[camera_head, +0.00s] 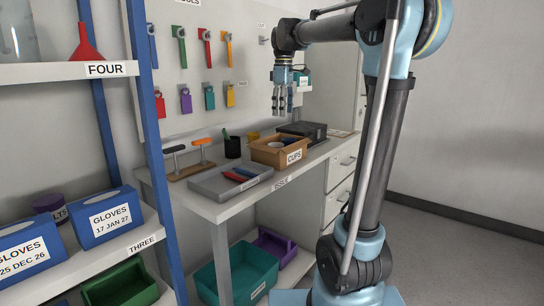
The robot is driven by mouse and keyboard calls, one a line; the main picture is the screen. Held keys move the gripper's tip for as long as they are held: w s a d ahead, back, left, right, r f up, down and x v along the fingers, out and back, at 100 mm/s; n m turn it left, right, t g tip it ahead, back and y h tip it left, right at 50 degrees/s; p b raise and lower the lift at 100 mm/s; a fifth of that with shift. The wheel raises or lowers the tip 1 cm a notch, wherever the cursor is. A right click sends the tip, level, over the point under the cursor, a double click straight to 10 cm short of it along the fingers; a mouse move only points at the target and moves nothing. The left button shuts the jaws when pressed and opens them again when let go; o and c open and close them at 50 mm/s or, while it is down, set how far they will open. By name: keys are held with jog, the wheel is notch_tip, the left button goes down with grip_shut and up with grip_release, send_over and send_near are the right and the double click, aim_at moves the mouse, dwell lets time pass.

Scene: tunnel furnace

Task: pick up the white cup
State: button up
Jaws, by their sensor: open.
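An open cardboard box (265,157) stands on the workbench (225,208), with a front label that seems to read CUPS. Small blue and pale shapes show inside it, but I cannot make out a white cup for certain; the box walls hide most of the inside. My gripper (282,112) hangs with its fingers pointing down, above the box and clear of it. It is open, with nothing visible between the fingers.
A grey tray (215,188) with red and blue items lies left of the box. A black cup-shaped holder (232,148) stands behind the tray, and a dark case (302,131) stands behind the box. Tools hang on the wall panel (190,65). A blue-posted shelf (150,110) rises at left.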

jog(key=w+a+r+n, duration=0.1)
jog(key=w+a+r, duration=0.1)
jog(key=w+a, duration=0.1)
send_over(276, 145)
jog(key=s, duration=0.2)
notch_tip(276, 145, down, 12)
jog(key=shift+n, duration=0.3)
jog(key=shift+s+f, duration=0.2)
jog(key=shift+f, duration=2.6)
jog(key=c, duration=0.7)
